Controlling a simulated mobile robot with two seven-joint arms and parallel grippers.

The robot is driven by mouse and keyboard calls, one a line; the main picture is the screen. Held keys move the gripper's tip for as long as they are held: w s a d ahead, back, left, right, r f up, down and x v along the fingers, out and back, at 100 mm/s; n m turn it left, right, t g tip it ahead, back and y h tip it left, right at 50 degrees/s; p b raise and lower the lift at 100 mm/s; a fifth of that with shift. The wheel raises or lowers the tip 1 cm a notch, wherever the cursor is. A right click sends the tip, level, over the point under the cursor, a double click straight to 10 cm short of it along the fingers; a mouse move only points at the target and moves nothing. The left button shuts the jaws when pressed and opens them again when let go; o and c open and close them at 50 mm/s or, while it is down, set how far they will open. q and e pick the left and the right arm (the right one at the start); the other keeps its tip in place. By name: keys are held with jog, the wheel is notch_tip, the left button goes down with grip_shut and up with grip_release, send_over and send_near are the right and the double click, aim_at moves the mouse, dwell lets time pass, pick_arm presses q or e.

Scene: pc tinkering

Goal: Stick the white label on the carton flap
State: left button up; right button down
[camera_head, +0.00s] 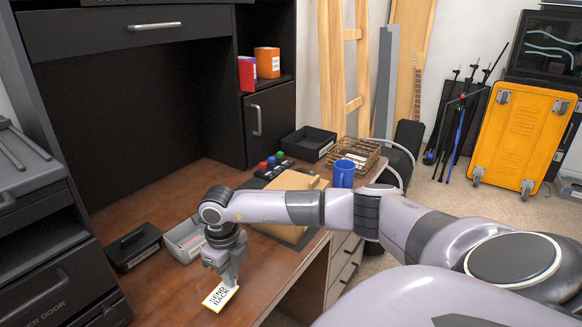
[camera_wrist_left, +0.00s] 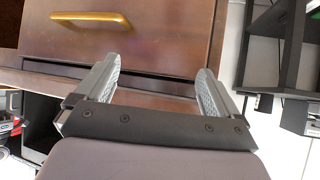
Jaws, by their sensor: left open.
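The white label (camera_head: 220,297), printed SEND BACK with a yellowish edge, is at the fingertips of my right gripper (camera_head: 231,284), near the desk's front edge. The fingers look closed on its upper edge; I cannot tell if the label touches the desk. The tan carton (camera_head: 299,182) sits on the desk behind my right arm, which hides much of it; its flap is not clear to make out. My left gripper (camera_wrist_left: 158,70) is open and empty in the left wrist view, facing a brown drawer front. It does not show in the head view.
A grey-white tray (camera_head: 184,240) and a black box (camera_head: 134,247) stand left of my right gripper. A blue cup (camera_head: 343,174), a wire basket (camera_head: 355,152) and a black bin (camera_head: 308,144) stand beyond the carton. Bare desk (camera_head: 170,290) lies at the front left.

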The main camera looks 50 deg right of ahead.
jog(key=shift+d+r, duration=0.1)
jog(key=shift+r, duration=0.25)
dwell(0.3)
jog(key=shift+r+p, duration=2.1)
jog(key=shift+r, duration=0.4)
jog(key=shift+w+d, duration=0.1)
